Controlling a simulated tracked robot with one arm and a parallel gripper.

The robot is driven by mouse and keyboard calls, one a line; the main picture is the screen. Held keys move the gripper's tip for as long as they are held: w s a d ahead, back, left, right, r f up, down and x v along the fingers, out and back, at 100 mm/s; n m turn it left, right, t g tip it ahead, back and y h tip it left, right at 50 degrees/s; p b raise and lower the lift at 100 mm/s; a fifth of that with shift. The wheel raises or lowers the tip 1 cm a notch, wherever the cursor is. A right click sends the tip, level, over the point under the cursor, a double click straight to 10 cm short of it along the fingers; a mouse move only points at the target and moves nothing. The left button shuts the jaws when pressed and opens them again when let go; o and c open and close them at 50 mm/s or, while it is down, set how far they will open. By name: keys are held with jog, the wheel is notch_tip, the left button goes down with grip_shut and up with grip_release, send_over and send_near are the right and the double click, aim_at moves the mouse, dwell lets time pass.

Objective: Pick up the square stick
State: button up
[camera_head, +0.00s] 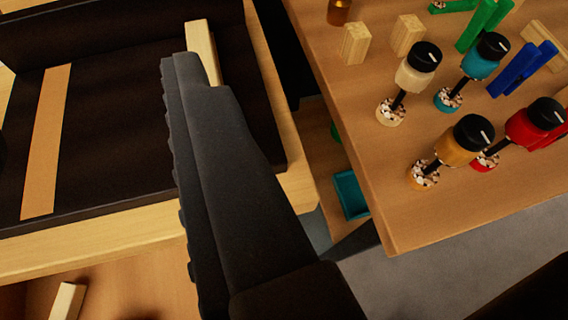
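My gripper (190,75) is dark and reaches up from the bottom centre, over a dark-lined wooden tray. A pale wooden square stick (202,48) shows just past the fingertips, with its lower end hidden by the gripper. I cannot tell whether the fingers touch it or it lies on the dark lining behind them. The fingers overlap in this view, so the gap between them is hidden. Another short pale stick (67,301) lies at the bottom left, on the wooden surface below the tray.
The tray's pale front rim (120,220) runs below the gripper. A flat tan strip (46,140) lies on the dark lining at left. At right, a wooden table (400,215) holds several black-capped bottles, wooden blocks and coloured clamps. A teal box (351,195) sits lower, between them.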

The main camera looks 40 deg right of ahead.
notch_tip(320, 180, down, 6)
jog(key=s+d+g+h, duration=0.1)
jog(key=s+d+h, duration=0.1)
jog(key=b, duration=0.3)
send_near(199, 40)
jog(key=shift+w+d+f+b, duration=0.2)
jog(key=shift+w+f+b, duration=0.2)
jog(key=shift+w+f, duration=0.4)
jog(key=shift+w+d+f+b, duration=0.3)
jog(key=shift+w+f, duration=0.25)
jog(key=shift+f, duration=0.3)
grip_shut()
